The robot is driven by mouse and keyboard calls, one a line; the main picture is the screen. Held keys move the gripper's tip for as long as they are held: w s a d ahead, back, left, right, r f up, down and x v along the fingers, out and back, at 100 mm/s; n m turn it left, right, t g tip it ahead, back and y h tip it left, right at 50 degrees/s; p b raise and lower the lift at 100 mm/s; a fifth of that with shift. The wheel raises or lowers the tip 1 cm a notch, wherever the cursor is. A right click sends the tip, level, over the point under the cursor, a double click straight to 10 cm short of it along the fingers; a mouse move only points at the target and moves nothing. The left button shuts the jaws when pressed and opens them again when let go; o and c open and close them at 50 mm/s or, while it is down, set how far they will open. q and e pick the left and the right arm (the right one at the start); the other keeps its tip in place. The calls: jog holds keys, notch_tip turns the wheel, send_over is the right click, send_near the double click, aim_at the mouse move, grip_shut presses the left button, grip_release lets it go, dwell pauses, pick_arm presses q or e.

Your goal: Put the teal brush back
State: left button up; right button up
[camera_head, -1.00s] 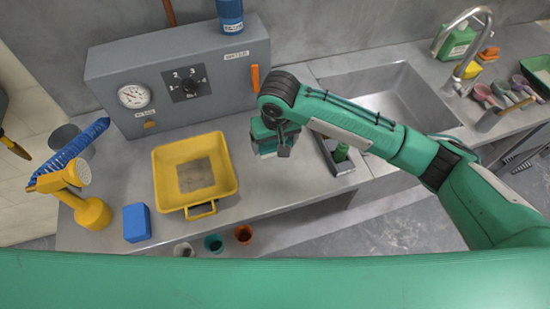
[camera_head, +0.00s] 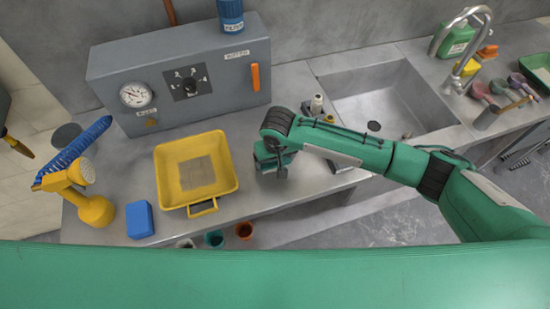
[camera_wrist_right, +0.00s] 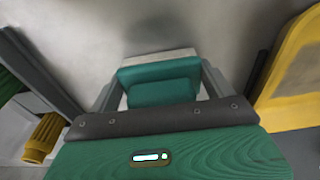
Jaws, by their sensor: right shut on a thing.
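My right gripper (camera_head: 272,168) is over the counter, just right of the yellow tub (camera_head: 232,178). In the right wrist view, its jaws (camera_wrist_right: 160,85) are shut on the teal brush (camera_wrist_right: 163,92), a teal block with a pale strip along its far edge. The wrist and gripper mostly hide the brush in the head view. A teal cup (camera_head: 213,240) is at the counter's front edge, between a pale cup (camera_head: 185,243) and an orange cup (camera_head: 243,231). My left gripper is not in view.
A grey box with a gauge (camera_head: 215,95) stands behind the tub. A blue block (camera_head: 139,220) and a yellow watering can (camera_head: 92,208) are at the left. My right arm partly covers a small tray (camera_head: 343,163) near the sink (camera_head: 375,90).

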aim_at(276, 165)
jog(key=o, duration=0.9)
jog(key=shift+f, duration=0.1)
notch_tip(276, 165, up, 12)
jog(key=s+b, duration=0.1)
jog(key=shift+s+d+b, duration=0.2)
jog(key=shift+b, duration=0.2)
